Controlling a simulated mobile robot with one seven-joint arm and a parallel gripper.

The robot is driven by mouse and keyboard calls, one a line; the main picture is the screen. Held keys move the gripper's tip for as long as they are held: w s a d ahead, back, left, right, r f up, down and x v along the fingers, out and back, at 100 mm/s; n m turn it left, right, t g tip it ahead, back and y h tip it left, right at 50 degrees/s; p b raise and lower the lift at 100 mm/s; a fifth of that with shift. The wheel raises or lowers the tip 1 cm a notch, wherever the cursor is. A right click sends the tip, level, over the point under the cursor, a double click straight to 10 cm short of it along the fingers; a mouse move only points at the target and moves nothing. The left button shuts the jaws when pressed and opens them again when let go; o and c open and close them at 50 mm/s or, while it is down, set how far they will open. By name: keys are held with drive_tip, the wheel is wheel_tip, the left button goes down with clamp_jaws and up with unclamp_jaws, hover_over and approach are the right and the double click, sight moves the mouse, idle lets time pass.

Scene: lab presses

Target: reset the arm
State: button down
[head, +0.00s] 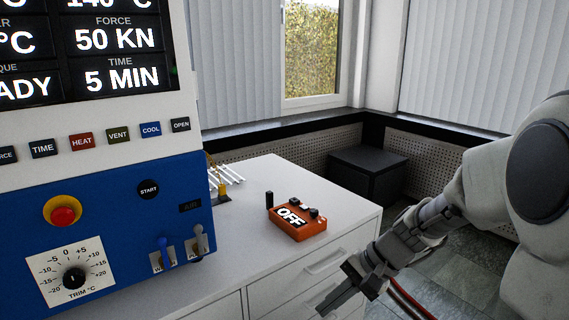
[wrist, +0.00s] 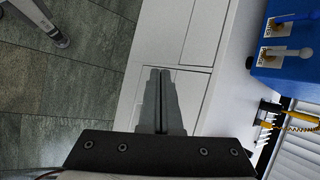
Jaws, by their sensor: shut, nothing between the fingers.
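My gripper (head: 337,299) is at the lower right of the head view, low in front of the white cabinet's drawers. Its fingers are shut with nothing between them. In the wrist view my gripper (wrist: 161,72) points along the cabinet front, its two fingers pressed together. My arm comes in from the right in the head view and is bent downward at the wrist. No object is in contact with the fingers as far as I can see.
A blue and white press (head: 110,190) stands on the left of the white cabinet (head: 250,245). An orange box marked OFF (head: 298,221) sits on the cabinet top. A dark box (head: 368,172) stands in the far corner. Tiled floor (wrist: 75,85) is open beside the cabinet.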

drive_tip(key=s+d+r+n+t+h, duration=0.2)
drive_tip(key=s+r+n+h, duration=0.1)
drive_tip(key=s+r, duration=0.2)
drive_tip(key=s+d+r+n+t+h, duration=0.3)
drive_tip(key=s+r, duration=0.3)
drive_tip(key=s, duration=0.4)
drive_tip(key=shift+d+r+n+h, duration=0.15)
drive_tip(key=shift+d+n+h, duration=0.05)
drive_tip(key=shift+n+h, duration=0.4)
